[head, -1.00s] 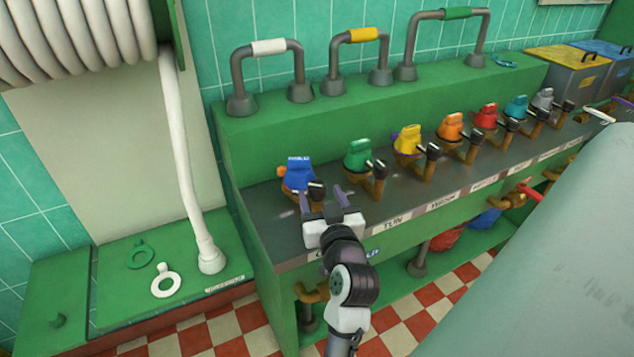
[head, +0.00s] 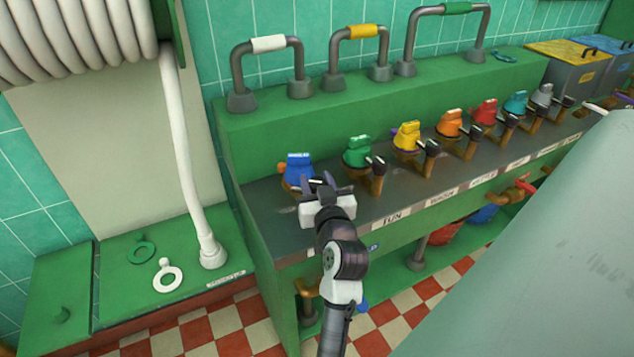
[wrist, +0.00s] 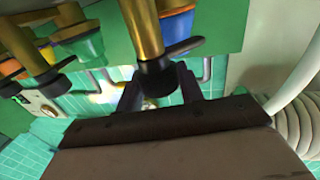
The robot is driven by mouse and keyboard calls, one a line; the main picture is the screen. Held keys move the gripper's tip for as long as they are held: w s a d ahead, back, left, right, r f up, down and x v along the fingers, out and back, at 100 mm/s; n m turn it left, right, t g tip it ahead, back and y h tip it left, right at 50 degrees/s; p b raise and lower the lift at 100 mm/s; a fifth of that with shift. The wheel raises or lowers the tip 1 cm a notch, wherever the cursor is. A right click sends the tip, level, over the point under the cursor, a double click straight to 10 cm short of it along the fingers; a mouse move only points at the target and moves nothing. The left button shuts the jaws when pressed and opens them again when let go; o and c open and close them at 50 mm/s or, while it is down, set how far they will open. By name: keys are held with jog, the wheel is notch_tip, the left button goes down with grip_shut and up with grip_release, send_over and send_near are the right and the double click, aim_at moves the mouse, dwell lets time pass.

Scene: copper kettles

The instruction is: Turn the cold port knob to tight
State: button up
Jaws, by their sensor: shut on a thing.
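A black knob with a short lever (wrist: 157,76) sits on the end of a brass pipe (wrist: 146,28) below a blue-topped fitting (head: 298,168), the leftmost in the row. My gripper (head: 320,186) reaches it from the front, and in the wrist view its two dark fingers (wrist: 160,90) stand on either side of the knob, shut on it. The lever sticks out to the right in the wrist view. In the head view my gripper mostly hides this knob. I cannot read a label naming it as the cold port.
A green-topped fitting (head: 357,152) with its own black knob stands close to the right, then yellow, orange and further ones. Labels run along the green bench's front edge (head: 280,256). A white hose (head: 188,160) hangs at the left.

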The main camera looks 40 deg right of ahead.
jog(key=shift+a+r+m+g+h+p, duration=0.1)
jog(key=shift+m+g+h+p, duration=0.35)
jog(key=shift+h+p, duration=0.35)
jog(key=m+g+h+p, duration=0.1)
jog(key=m+h+p, duration=0.1)
jog(key=p, duration=0.1)
jog(key=shift+r+g, duration=0.1)
jog(key=shift+g, duration=0.25)
jog(key=shift+f+m+g+h+p, duration=0.25)
jog(key=shift+m+g+h+p, duration=0.4)
jog(key=shift+m+g+h, duration=0.55)
jog(key=shift+w+f+m+g+h+b, duration=0.1)
jog(key=shift+f+m+g+h+b, duration=0.05)
jog(key=shift+m+g+h+b, duration=0.75)
jog(key=m+g+h+b, duration=0.1)
jog(key=g+b, duration=0.2)
jog(key=b, duration=0.1)
jog(key=shift+m, duration=0.35)
jog(key=shift+m+g+h+b, duration=0.4)
jog(key=shift+m+g+b, duration=0.1)
jog(key=shift+g+b, duration=0.35)
jog(key=shift+g, duration=0.35)
